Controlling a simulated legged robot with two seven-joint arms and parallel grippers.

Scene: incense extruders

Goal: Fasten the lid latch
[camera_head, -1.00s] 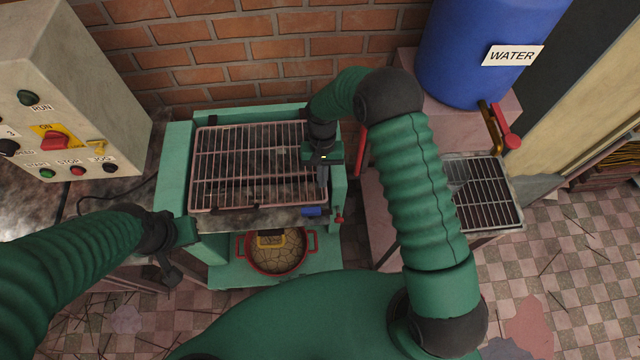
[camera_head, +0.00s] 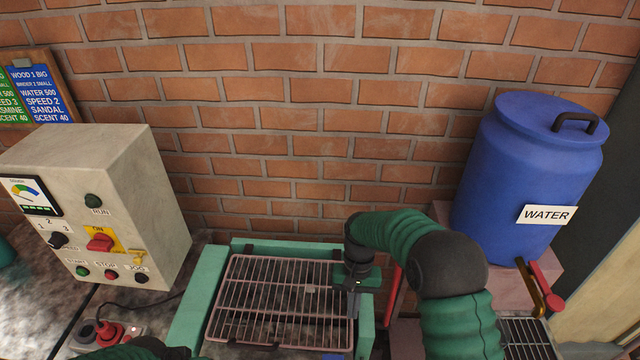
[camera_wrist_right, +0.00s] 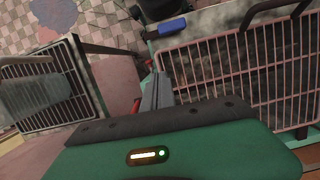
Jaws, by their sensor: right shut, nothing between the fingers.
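The lid is a pink wire grid (camera_head: 283,302) lying flat over the green machine (camera_head: 201,298). It also shows in the right wrist view (camera_wrist_right: 240,65). A blue grip (camera_wrist_right: 172,25), perhaps the latch handle, sits at the machine's front right corner; in the head view only a sliver shows at the bottom edge. I cannot tell the latch's position. My right gripper (camera_head: 353,305) points down over the lid's right edge, shut and empty. In the right wrist view its fingers (camera_wrist_right: 157,90) are together, apart from the blue grip in the picture. My left gripper's fingers are out of frame.
A blue water barrel (camera_head: 530,175) with a red-handled tap (camera_head: 541,285) stands right, above a small grated tray (camera_head: 525,338). A brick wall (camera_head: 320,120) closes the back.

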